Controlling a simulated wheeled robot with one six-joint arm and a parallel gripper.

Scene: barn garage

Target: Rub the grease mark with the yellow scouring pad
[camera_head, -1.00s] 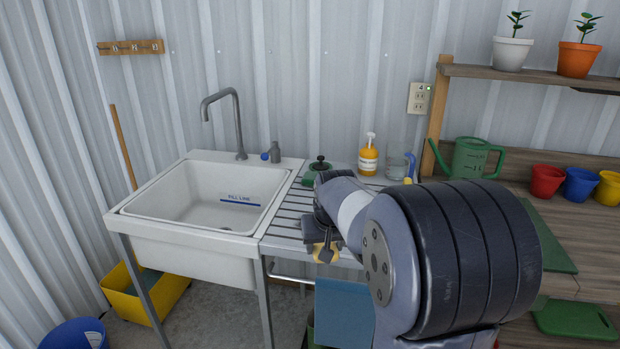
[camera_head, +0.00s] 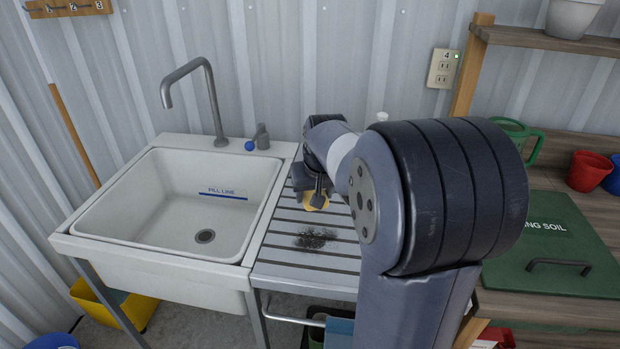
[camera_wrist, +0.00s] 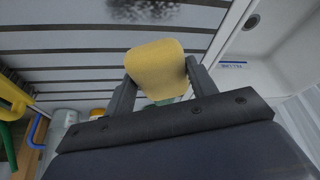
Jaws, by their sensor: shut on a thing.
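The grease mark (camera_head: 315,238) is a dark, speckled smudge on the slatted drainboard (camera_head: 290,262) right of the sink. It also shows at the top edge of the wrist view (camera_wrist: 150,10). My gripper (camera_head: 318,196) is over the drainboard, farther back than the mark. It is shut on the yellow scouring pad (camera_wrist: 156,64), held between its two fingers. The pad shows partly in the head view (camera_head: 316,200), below the fingers. I cannot tell whether the pad touches the slats. The pad and the mark are apart.
The white sink (camera_head: 180,210) with its grey faucet (camera_head: 205,100) lies left of the drainboard. A soil bin with a green lid (camera_head: 545,235) and red and blue pots (camera_head: 590,171) are on the right. My arm hides the drainboard's back right.

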